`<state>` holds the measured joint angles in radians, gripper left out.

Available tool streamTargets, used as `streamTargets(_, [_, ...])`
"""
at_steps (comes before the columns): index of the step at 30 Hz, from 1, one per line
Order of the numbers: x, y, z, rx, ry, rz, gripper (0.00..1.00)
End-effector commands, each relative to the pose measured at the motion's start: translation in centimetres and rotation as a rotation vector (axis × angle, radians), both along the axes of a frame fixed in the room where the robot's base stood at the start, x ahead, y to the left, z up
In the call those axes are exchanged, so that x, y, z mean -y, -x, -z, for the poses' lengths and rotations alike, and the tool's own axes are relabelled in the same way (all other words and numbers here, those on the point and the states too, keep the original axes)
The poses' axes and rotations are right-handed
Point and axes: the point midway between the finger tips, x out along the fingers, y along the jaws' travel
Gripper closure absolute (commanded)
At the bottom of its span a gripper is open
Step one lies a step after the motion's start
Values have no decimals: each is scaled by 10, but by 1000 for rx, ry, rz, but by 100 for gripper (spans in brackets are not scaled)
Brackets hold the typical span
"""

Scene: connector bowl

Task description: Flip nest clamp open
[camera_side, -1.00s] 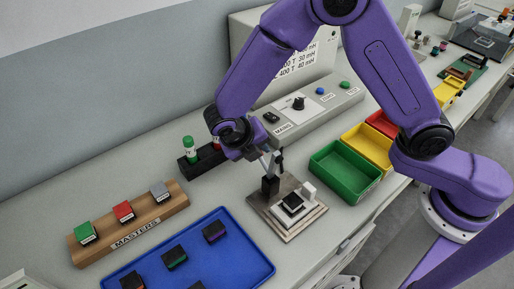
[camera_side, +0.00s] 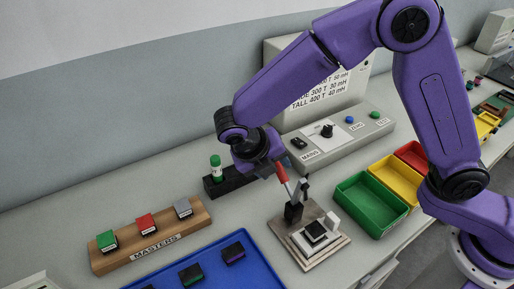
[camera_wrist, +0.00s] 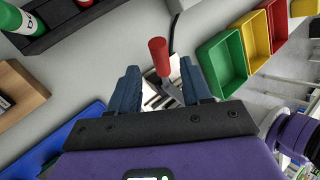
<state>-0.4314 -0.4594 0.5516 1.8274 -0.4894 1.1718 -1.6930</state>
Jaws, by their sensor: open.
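The nest clamp has a red handle (camera_side: 282,173) on a metal lever, raised and tilted toward my gripper, above a black clamp body (camera_side: 293,212). It stands on a tan and white nest plate (camera_side: 330,250). A dark part (camera_side: 315,230) sits in the nest beside a white block (camera_side: 333,220). In the wrist view the red handle (camera_wrist: 158,55) shows between and beyond the fingers of my gripper (camera_wrist: 160,76), which are open with gaps on both sides.
A blue tray (camera_side: 262,272) with dark parts and a wooden masters rack (camera_side: 115,262) lie left. Green (camera_side: 368,205), yellow (camera_side: 395,180) and red bins stand right. A grey meter (camera_side: 340,138) is behind. A black rack (camera_side: 228,183) with a green-capped vial stands behind left.

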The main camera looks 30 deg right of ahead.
Motion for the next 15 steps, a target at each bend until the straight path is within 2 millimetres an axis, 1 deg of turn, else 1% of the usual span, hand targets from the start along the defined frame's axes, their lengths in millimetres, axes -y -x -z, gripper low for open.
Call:
streamTargets(1, [-7, 1, -10, 3, -5, -2, 52])
streamTargets(6, [-25, 6, -40, 1, -5, -1, 52])
streamTargets(12, [-43, 11, -68, 1, -4, -1, 52])
streamTargets(15, [-49, 13, -78, -1, -2, -1, 52])
